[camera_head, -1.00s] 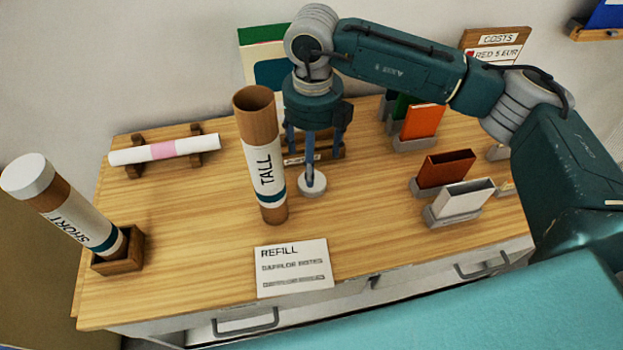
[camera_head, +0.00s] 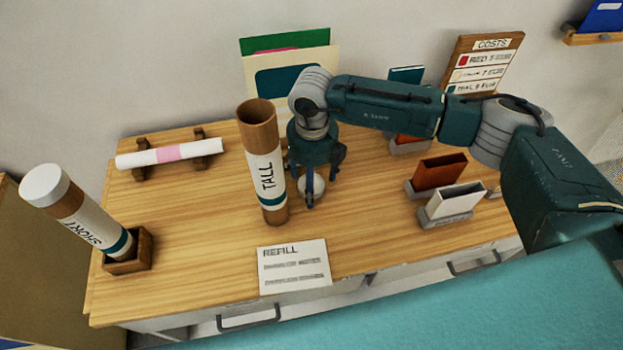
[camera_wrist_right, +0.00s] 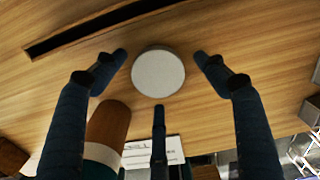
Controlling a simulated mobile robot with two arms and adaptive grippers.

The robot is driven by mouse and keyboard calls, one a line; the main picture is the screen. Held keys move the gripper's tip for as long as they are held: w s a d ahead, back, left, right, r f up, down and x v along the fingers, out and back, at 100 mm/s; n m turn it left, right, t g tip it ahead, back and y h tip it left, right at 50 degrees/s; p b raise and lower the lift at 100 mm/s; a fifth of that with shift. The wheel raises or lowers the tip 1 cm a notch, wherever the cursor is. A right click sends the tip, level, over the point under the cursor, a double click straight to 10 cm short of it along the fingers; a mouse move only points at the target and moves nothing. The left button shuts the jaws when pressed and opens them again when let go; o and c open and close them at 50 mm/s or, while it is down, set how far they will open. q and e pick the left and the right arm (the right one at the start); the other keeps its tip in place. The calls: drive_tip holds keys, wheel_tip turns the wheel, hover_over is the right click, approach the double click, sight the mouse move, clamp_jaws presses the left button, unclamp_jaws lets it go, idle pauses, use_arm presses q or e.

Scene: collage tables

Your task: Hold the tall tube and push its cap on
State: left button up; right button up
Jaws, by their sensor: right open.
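The tall tube (camera_head: 265,165) stands upright and open at the top, brown with a white TALL label and a teal band. Its lower part also shows in the right wrist view (camera_wrist_right: 108,125). The white round cap (camera_head: 313,184) lies on the table just right of the tube's base. In the right wrist view the cap (camera_wrist_right: 158,74) lies between the spread fingers. My right gripper (camera_head: 312,200) is open, pointing down over the cap, with its fingers around it; I cannot tell whether they touch it. My left gripper is not in view.
A capped SHORT tube (camera_head: 80,215) leans in a wooden holder (camera_head: 128,262) at the left. A rolled paper (camera_head: 170,154) rests on supports at the back left. A REFILL card (camera_head: 293,267) lies in front. Orange (camera_head: 440,172) and white (camera_head: 455,198) boxes stand right.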

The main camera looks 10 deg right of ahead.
drive_tip(key=shift+f, duration=0.2)
drive_tip(key=c, duration=0.9)
drive_tip(key=shift+o, duration=0.2)
drive_tip(key=shift+r, duration=0.15)
drive_tip(key=shift+w+r+b, duration=0.1)
drive_tip(key=shift+r+b, duration=0.25)
drive_tip(key=shift+r, duration=0.2)
wheel_tip(320, 180, up, 19)
drive_tip(key=b, duration=0.5)
